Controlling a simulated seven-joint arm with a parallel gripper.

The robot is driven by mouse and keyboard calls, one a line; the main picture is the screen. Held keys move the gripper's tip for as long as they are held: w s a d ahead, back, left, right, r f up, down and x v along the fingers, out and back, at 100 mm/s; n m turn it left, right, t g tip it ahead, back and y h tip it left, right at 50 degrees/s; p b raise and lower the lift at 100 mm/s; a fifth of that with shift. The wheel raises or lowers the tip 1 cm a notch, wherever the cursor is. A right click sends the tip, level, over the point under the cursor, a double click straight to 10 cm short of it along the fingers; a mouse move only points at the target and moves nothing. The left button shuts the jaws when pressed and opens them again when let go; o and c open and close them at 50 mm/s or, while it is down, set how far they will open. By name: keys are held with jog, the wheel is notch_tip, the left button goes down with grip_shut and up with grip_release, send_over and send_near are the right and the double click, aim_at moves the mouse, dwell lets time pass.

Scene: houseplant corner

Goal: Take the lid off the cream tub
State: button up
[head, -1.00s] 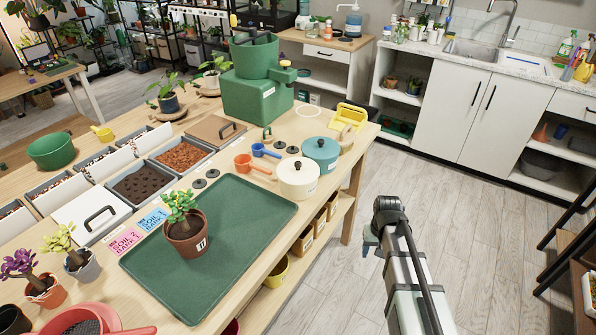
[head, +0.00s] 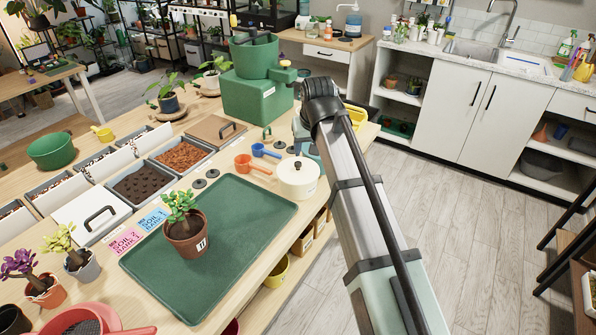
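The cream tub (head: 298,187) stands on the wooden bench just right of the green mat. Its cream lid (head: 287,172) is on it, with a small dark knob (head: 297,165) on top. My gripper (head: 300,137) is above and slightly behind the tub in the picture, over the area of the teal tub (head: 311,150). My own arm link covers much of the gripper and of the teal tub. The fingertips are too small and hidden to show whether they are open or shut. I see no contact with the cream lid.
A green mat (head: 230,255) bears a potted plant (head: 185,235). Orange (head: 245,162) and blue (head: 262,150) scoops lie left of the tub. A green machine (head: 255,95) stands behind. The yellow tray (head: 357,115) is partly behind my arm. The bench edge is close on the right.

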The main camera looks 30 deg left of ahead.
notch_tip(320, 180, up, 3)
jog(key=s+a, duration=0.1)
jog(key=a, duration=0.1)
send_over(298, 163)
jog(key=s+d, duration=0.1)
jog(key=s, duration=0.1)
jog(key=f, duration=0.7)
jog(key=shift+s+d+f, duration=0.1)
jog(key=shift+d+f, duration=0.1)
jog(key=shift+w+x, duration=0.15)
jog(key=shift+x, duration=1.15)
jog(key=shift+w+x, duration=0.15)
jog(key=shift+x, duration=1.15)
jog(key=shift+r, duration=0.1)
grip_shut()
